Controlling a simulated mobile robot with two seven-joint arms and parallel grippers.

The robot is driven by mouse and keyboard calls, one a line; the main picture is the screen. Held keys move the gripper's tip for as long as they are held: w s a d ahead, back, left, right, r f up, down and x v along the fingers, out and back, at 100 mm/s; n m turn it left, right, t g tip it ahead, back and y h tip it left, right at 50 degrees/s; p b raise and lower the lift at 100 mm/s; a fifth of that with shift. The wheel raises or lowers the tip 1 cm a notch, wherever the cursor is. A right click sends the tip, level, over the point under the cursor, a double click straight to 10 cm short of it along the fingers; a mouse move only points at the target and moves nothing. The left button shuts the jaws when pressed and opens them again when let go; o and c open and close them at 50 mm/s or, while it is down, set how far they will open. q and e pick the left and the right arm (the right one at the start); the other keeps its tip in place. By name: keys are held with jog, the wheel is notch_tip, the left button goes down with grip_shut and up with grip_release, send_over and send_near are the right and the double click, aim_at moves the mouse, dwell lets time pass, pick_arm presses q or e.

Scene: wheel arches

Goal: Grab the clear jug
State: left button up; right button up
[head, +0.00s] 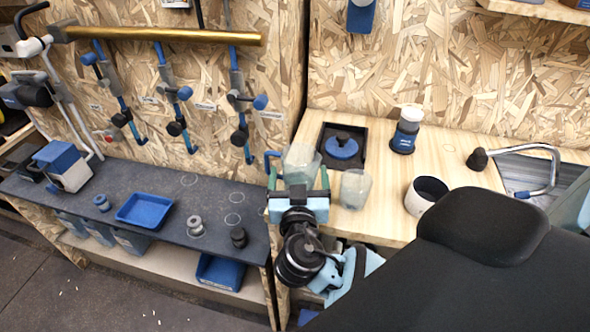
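The clear jug (301,158) is a translucent container on the light wooden bench, near its left edge. A blue piece that looks like its handle shows at its left side. My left gripper (299,180) is right at the jug, reaching it from the near side. Its two green-tipped fingers are spread apart, one on each side of the jug. The gripper body hides the jug's lower part. I cannot see clear contact between the fingers and the jug. My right gripper is not in view.
A clear cup (355,189) stands close to the right of the gripper. A white cup with a dark inside (426,194), a blue-and-white jar (406,130) and a black tray (326,165) are on the bench. A dark shelf (160,175) holds a blue tray (145,210).

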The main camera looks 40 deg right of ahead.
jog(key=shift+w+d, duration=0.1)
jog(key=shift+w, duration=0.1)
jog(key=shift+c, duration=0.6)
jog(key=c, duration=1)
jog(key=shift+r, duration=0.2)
